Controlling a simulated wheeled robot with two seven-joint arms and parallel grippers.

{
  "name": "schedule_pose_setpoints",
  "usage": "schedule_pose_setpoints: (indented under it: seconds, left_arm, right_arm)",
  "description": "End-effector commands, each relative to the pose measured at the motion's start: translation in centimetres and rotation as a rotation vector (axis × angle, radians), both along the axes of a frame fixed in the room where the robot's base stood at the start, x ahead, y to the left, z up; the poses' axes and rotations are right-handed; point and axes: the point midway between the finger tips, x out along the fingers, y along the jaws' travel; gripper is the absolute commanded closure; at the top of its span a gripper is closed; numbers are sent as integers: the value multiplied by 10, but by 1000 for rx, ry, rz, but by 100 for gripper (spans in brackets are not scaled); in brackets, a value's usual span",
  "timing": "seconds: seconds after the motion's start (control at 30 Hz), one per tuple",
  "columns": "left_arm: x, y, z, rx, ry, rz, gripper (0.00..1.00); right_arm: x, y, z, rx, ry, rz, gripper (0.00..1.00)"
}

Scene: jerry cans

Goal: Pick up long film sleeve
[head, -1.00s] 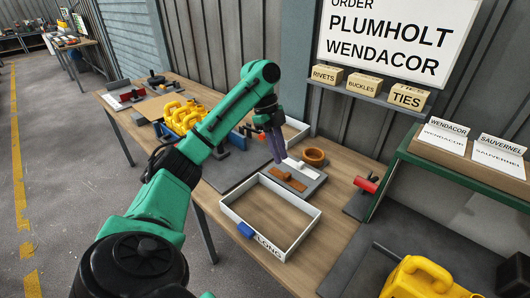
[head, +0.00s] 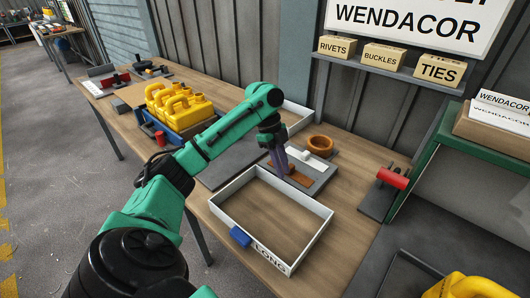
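A grey board (head: 319,182) on the bench carries flat brown strips (head: 297,181), a small white piece (head: 308,158) and an orange-brown ring (head: 320,143). I cannot tell for sure which of these is the long film sleeve; the brown strips are the flat, sleeve-like things here. My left gripper (head: 283,174) points down over the brown strips, its purple fingers hiding part of them. Whether the fingers touch a strip or are open or shut is not clear. A white open tray marked LONG (head: 222,202) stands in front and looks empty. My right gripper is not in view.
Yellow jerry cans (head: 182,108) stand in a blue crate to the left. A red-handled tool (head: 391,179) stands at the bench's right. A shelf (head: 388,74) with labelled boxes hangs behind. Another yellow can (head: 468,288) is at the lower right.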

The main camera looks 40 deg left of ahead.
Motion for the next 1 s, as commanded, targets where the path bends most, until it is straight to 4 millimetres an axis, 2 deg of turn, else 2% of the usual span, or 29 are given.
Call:
schedule_pose_setpoints:
  seconds: [0.13,0.47,0.67,0.73,1.0]
  left_arm:
    - [0,-10,-23,-1,1,-2,80]
    - [4,-32,-70,1,0,0,80]
    - [4,-33,-73,1,-1,-1,80]
    - [4,-33,-73,1,-1,0,99]
    - [4,-33,-73,1,-1,0,100]
  right_arm:
    - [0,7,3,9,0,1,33]
    - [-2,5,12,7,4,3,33]
    - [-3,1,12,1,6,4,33]
    - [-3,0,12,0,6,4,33]
    - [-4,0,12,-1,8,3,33]
